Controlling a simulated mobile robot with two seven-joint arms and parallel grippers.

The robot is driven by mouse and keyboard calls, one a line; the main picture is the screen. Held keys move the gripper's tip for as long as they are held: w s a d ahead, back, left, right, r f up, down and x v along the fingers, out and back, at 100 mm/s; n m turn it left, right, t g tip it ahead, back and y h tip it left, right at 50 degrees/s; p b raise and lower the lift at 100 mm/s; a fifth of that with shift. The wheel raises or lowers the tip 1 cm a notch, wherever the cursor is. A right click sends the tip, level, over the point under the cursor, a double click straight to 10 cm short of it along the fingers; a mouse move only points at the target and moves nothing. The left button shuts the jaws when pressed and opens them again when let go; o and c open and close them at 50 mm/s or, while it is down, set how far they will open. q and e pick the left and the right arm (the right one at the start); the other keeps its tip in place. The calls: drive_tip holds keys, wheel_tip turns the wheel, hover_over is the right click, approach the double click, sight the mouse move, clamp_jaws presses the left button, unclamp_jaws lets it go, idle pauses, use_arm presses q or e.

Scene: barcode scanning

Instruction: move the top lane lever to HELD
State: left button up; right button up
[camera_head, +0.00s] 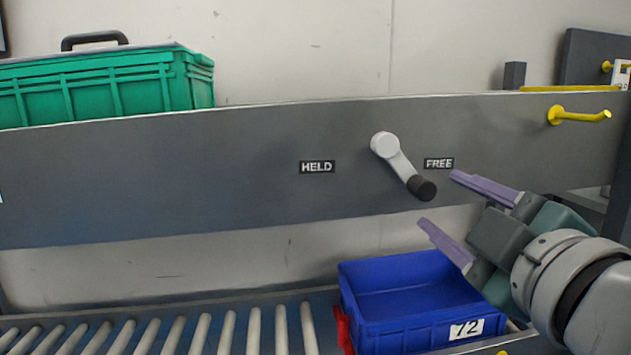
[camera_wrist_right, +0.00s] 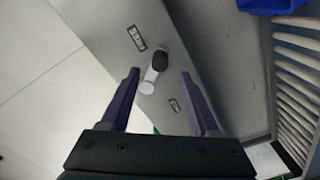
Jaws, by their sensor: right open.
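The lane lever (camera_head: 400,162) is on the dark grey panel, a light grey arm with a black knob (camera_head: 422,188). It slants down and right from its pivot, knob below the FREE label (camera_head: 438,163). The HELD label (camera_head: 317,167) is to its left. My right gripper (camera_head: 437,198) is open and empty, with its purple fingertips just right of the knob, one higher and one lower. In the right wrist view the lever (camera_wrist_right: 152,75) shows between the open fingers (camera_wrist_right: 160,78); contact cannot be told. My left gripper is not in view.
A blue crate (camera_head: 400,322) marked 72 sits at the end of the roller conveyor (camera_head: 205,332) below the panel. A green crate (camera_head: 105,85) is behind the panel at upper left. A yellow hook (camera_head: 580,115) sticks out at right.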

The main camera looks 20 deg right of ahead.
sight(427, 193)
drive_tip(key=x, duration=0.7)
drive_tip(key=shift+w+d, duration=0.1)
drive_tip(key=shift+w, duration=0.1)
drive_tip(key=shift+c, duration=0.2)
clamp_jaws()
drive_tip(key=shift+f, duration=0.1)
idle(0.9)
